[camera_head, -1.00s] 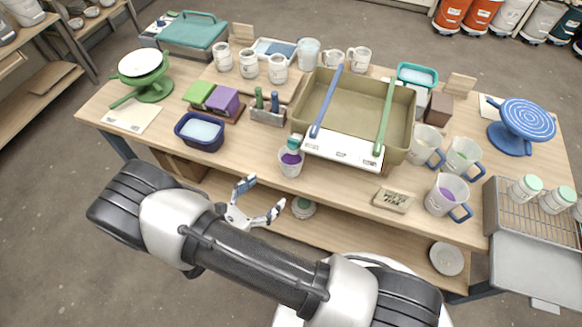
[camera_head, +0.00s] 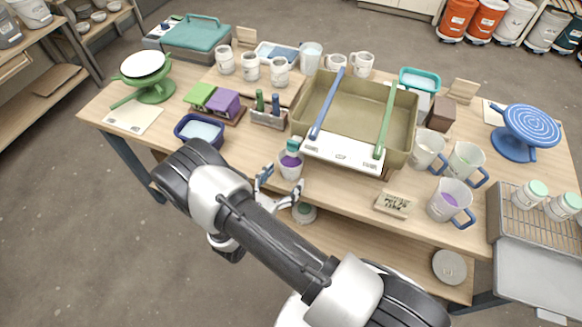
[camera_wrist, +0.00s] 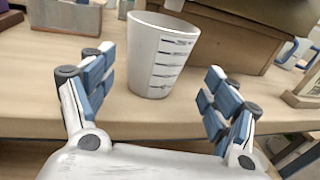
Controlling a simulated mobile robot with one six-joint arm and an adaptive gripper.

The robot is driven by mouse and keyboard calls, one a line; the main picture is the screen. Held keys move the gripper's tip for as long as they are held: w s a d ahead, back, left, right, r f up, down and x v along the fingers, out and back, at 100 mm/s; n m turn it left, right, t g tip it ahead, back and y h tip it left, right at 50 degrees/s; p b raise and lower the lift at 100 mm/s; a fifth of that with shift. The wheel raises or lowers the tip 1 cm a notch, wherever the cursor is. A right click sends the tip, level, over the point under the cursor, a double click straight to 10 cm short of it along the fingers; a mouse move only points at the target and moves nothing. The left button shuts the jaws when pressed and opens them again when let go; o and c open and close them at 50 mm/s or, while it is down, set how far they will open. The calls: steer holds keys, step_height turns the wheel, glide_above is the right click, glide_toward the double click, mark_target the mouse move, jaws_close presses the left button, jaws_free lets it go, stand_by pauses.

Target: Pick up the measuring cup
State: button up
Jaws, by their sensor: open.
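A small white tapered cup with dark measuring lines (camera_wrist: 157,60) stands upright near the front edge of the table in the wrist view. In the head view, this cup (camera_head: 290,166) shows something purple inside, with a teal-topped item just behind or in it; I cannot tell which. My gripper (camera_head: 281,185) is open and empty, just in front of the cup. In the wrist view, the fingers of my gripper (camera_wrist: 160,90) spread to either side, with the cup beyond and between them. Larger cups with blue handles (camera_head: 428,148) stand on the right.
An olive basin (camera_head: 404,150) with a blue and a green bar across it stands behind the cup to the right. A navy tub (camera_head: 200,143) is to the left. A small sign block (camera_head: 395,203) lies near the front edge. A wire rack (camera_head: 530,215) is at right.

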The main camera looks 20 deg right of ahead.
mark_target(286, 175)
steer(key=x, duration=0.2)
steer(key=b+x, duration=0.1)
steer(key=x, duration=0.1)
steer(key=shift+w+f, duration=0.25)
steer(key=shift+w, duration=0.1)
steer(key=shift+w+d+b, duration=0.25)
steer(key=shift+w+b, duration=0.05)
steer(key=shift+r, duration=0.1)
steer(key=shift+c, duration=0.5)
steer(key=c, duration=1.2)
steer(key=shift+r, duration=0.1)
steer(key=shift+c, duration=0.2)
steer(key=shift+r+p, duration=0.25)
steer(key=shift+p, duration=0.15)
steer(key=f+p+v, duration=0.1)
steer(key=p+v, duration=0.1)
steer(key=v, duration=1.5)
steer(key=shift+s+a, duration=0.3)
steer(key=shift+a, duration=0.05)
